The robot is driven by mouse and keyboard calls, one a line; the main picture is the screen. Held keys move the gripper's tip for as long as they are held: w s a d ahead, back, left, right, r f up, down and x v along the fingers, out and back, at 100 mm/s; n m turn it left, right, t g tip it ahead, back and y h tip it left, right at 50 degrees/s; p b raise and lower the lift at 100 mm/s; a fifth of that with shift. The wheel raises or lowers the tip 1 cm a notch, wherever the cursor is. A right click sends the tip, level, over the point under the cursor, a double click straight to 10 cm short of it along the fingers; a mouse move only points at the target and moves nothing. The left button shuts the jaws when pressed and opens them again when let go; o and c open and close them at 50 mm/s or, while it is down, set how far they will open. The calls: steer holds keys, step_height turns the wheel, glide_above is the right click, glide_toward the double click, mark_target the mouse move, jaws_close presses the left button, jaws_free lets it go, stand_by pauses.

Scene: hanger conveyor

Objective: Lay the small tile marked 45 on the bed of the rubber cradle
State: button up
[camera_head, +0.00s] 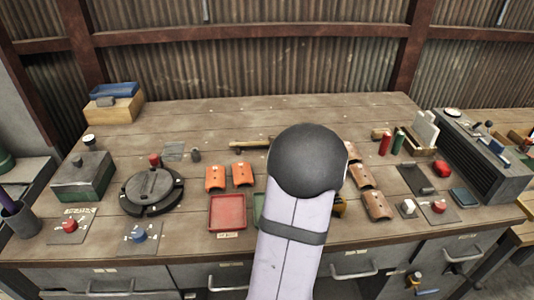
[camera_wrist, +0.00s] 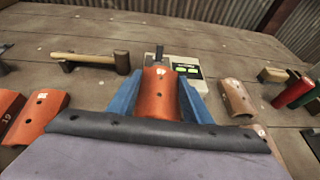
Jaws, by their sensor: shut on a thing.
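My gripper (camera_wrist: 158,84) shows in the wrist view with its two blue fingers shut on an orange curved tile (camera_wrist: 158,101). The held tile has a small pale mark near its far end and dark holes; I cannot read a number on it. It appears to be above the bench, though the gap under it cannot be judged. In the head view my own arm hides the gripper and this tile. I cannot pick out the rubber cradle for certain in either view.
Two loose orange tiles (camera_head: 215,178) lie left of my arm, near a red tray (camera_head: 227,213). Brown tiles (camera_head: 377,206) lie to its right. A hammer (camera_wrist: 90,60) and a device with a green display (camera_wrist: 188,69) are behind.

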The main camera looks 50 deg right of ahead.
steer(key=w+a+r+n+t+y, duration=0.4)
steer(key=w+a+r+n+y, duration=0.1)
steer(key=w, duration=0.4)
steer(key=shift+s+f+p, duration=0.15)
steer(key=shift+f+p, duration=0.2)
steer(key=shift+f, duration=4.45)
steer(key=shift+f+b, duration=0.2)
steer(key=shift+b, duration=0.1)
steer(key=o, duration=1.1)
steer(key=shift+r, duration=0.2)
steer(key=shift+s+p, duration=0.1)
steer(key=shift+p, duration=0.2)
steer(key=shift+o, duration=0.4)
steer(key=b+v, duration=0.2)
steer(key=v, duration=1)
steer(key=shift+r, duration=0.15)
